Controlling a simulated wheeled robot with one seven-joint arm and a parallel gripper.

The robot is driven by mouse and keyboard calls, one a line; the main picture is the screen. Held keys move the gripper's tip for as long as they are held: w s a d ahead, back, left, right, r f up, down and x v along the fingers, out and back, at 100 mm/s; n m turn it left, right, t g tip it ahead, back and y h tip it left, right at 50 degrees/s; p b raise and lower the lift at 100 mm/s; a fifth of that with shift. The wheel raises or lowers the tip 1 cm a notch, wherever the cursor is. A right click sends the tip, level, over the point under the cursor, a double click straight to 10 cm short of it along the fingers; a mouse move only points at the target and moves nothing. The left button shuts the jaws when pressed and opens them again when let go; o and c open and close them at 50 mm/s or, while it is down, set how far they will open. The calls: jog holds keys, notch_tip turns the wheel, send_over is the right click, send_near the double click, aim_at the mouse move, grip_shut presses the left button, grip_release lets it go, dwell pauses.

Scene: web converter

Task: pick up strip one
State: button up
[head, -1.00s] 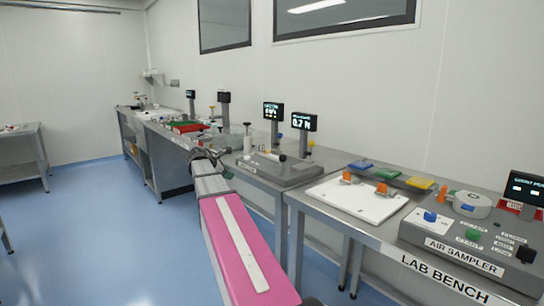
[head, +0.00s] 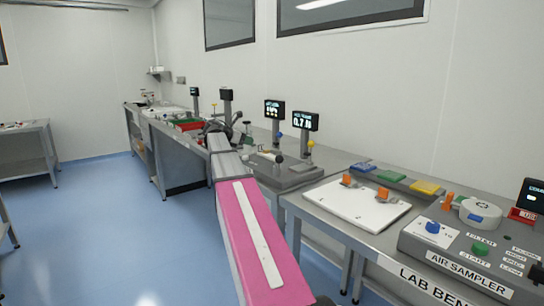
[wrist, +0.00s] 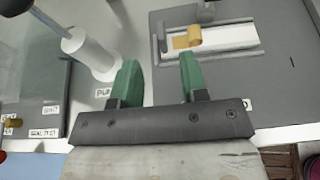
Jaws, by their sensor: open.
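My gripper (wrist: 158,75) shows in the wrist view with two green fingers standing apart and nothing between them. Ahead and to the right, a pale strip-like piece (wrist: 225,37) lies in a grey fixture (wrist: 275,60), with a curled tan tab (wrist: 187,41) on it. No label tells me whether this is strip one. The tab is beyond the right finger and apart from it. In the head view my gripper (head: 215,127) is small and dark over the middle bench, its fingers too small to make out.
A white post (wrist: 90,52) with a metal rod stands left of the left finger. A grey panel labelled seal test (wrist: 45,95) is farther left. In the head view, a grey tester (head: 285,175) with two displays and a white board (head: 355,205) stand right of my arm.

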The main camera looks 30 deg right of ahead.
aim_at(264, 151)
jog(key=x, duration=0.5)
jog(key=shift+w+d, duration=0.1)
jog(key=shift+d, duration=0.2)
jog(key=shift+x, duration=2.7)
jog(key=shift+a+f, duration=0.1)
jog(key=shift+f, duration=0.05)
grip_shut()
